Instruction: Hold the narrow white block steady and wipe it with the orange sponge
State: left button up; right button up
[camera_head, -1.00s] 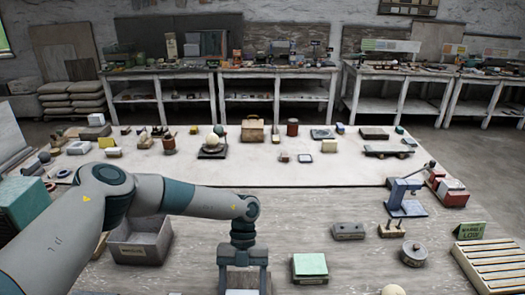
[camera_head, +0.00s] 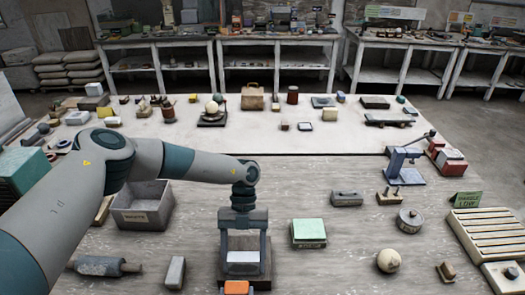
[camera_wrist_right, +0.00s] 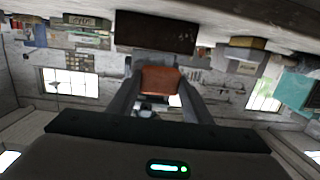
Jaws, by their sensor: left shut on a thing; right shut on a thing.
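My left gripper (camera_head: 244,256) points down at the front middle of the table in the head view. It is shut on the narrow white block (camera_head: 243,262), which shows pale between its fingers. A dark base (camera_head: 264,284) shows around the block's foot. The orange sponge (camera_head: 236,287) is at the bottom edge of the head view, just in front of the block; I cannot tell if they touch. In the right wrist view, my right gripper (camera_wrist_right: 158,76) is shut on the orange sponge (camera_wrist_right: 160,82). The right gripper's body is mostly cut off in the head view.
A grey bin (camera_head: 143,216) stands left of the block. A grey block (camera_head: 175,272) and a roller-like tool (camera_head: 103,266) lie front left.

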pick_arm(q)
jog(key=o, duration=1.4)
jog(key=shift+c, duration=0.2)
jog(key=shift+w+r, duration=0.1)
jog(key=v, duration=0.6)
jog(key=shift+w+r, duration=0.15)
jog(key=shift+r, duration=0.1)
dwell(0.5)
jog(key=shift+w+r, duration=0.1)
jog(key=v, duration=1.2)
dwell(0.6)
